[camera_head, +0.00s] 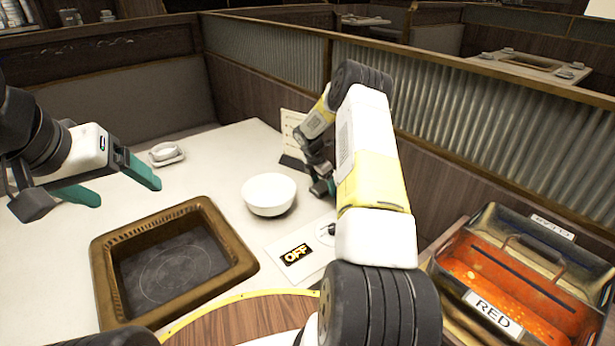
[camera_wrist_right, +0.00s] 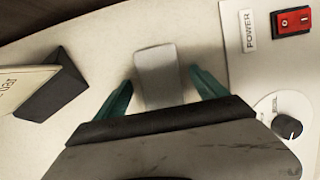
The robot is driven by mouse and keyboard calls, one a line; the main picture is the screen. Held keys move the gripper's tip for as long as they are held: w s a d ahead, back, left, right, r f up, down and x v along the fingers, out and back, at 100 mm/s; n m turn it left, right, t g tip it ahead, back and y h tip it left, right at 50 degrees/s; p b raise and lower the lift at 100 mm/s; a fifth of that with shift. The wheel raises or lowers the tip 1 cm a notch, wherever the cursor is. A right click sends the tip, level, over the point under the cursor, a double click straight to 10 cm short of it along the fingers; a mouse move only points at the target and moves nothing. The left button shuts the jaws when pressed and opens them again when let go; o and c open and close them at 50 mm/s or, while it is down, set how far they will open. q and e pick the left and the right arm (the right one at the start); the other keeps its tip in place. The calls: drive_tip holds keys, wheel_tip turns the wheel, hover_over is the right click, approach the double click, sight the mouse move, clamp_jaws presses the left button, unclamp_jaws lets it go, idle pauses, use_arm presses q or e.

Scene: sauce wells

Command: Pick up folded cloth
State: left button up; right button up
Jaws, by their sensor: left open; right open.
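A pale grey, rounded rectangular piece (camera_wrist_right: 158,72) that looks like the folded cloth lies on the table in the right wrist view. It sits between the two green fingers of my right gripper (camera_wrist_right: 161,84), with a gap on each side. In the head view the right gripper (camera_head: 322,182) is low by the menu stand, partly hidden by my arm, and I cannot make out this piece there. My left gripper (camera_head: 112,184) is open and empty above the table at the left.
A white bowl (camera_head: 269,194) stands left of my right gripper. A brown-framed grill (camera_head: 247,262) is in front.

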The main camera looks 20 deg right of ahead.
sight(323, 188)
drive_tip(key=c, duration=1.4)
drive_tip(key=shift+r, duration=0.45)
drive_tip(key=r, duration=0.1)
drive_tip(key=s+r, duration=0.1)
drive_tip(key=r, duration=0.1)
drive_tip(key=shift+a, duration=0.1)
drive_tip(key=s, duration=0.5)
drive_tip(key=s+a, duration=0.1)
drive_tip(key=s, duration=0.4)
drive_tip(key=s+a+r, duration=0.1)
drive_tip(key=s, duration=0.4)
drive_tip(key=shift+a, duration=0.2)
